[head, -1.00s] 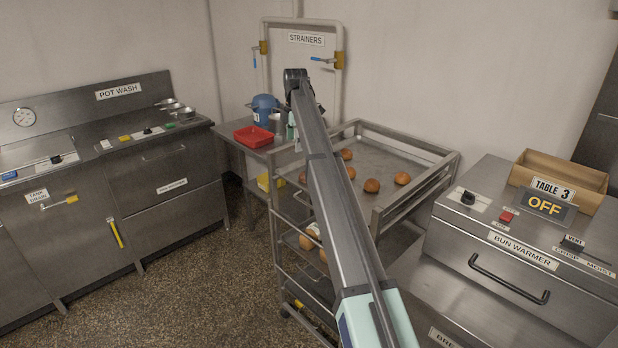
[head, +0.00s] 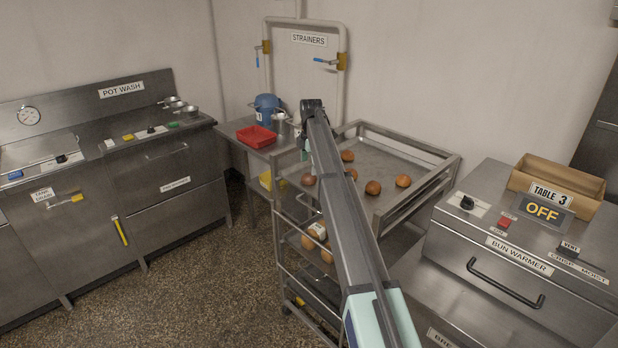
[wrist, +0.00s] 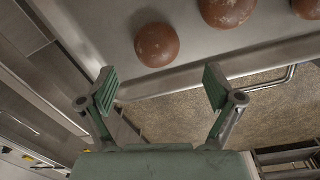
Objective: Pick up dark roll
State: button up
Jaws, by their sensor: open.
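Several brown rolls lie on the top tray (head: 385,152) of a metal rack trolley in the head view. They include one at the back (head: 347,156), one at the right (head: 403,181) and a darker one at the left (head: 308,180). In the wrist view, a dark roll (wrist: 156,45) with pale flecks lies near the tray's edge, ahead of my gripper (wrist: 160,88). A second roll (wrist: 228,10) and part of a third show at the top right. My gripper is open and empty, its green pads wide apart.
More rolls, one with a pale label (head: 317,230), sit on a lower shelf of the trolley. A bun warmer (head: 520,255) stands at the right with a cardboard box (head: 558,180). A red tray (head: 256,136) and blue container (head: 265,107) stand on the side table behind.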

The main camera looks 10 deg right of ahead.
aim_at(309, 174)
jog(key=shift+w+f+p, duration=0.2)
jog(key=shift+f+p, duration=0.45)
jog(key=shift+f, duration=0.7)
jog(key=shift+w+f+p, duration=0.2)
jog(key=shift+f+p, duration=0.4)
jog(key=shift+f, duration=0.75)
jog(key=shift+c, duration=0.3)
jog(key=c, duration=1.1)
